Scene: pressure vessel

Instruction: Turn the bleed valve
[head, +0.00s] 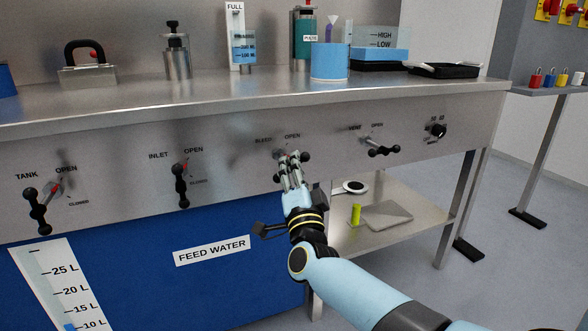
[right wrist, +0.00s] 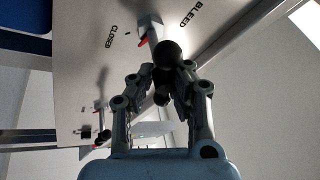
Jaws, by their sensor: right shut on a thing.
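The bleed valve (head: 280,153) is on the steel front panel below the bench top, between the inlet and vent valves. My right gripper (head: 291,160) is shut on the handle. In the right wrist view the black ball knob (right wrist: 170,52) shows between the fingers of my right gripper (right wrist: 166,78). The red pointer (right wrist: 142,41) shows beside the stem, near the word CLOSED. The fingers hide part of the handle and the CLOSED label in the head view. My left gripper is not in view.
The tank valve (head: 42,205) and inlet valve (head: 181,180) are at the left, handles hanging down. The vent valve (head: 381,150) and a black knob (head: 437,131) are at the right. The blue feed water tank (head: 130,270) is below. A shelf (head: 400,195) holds a tablet-like plate.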

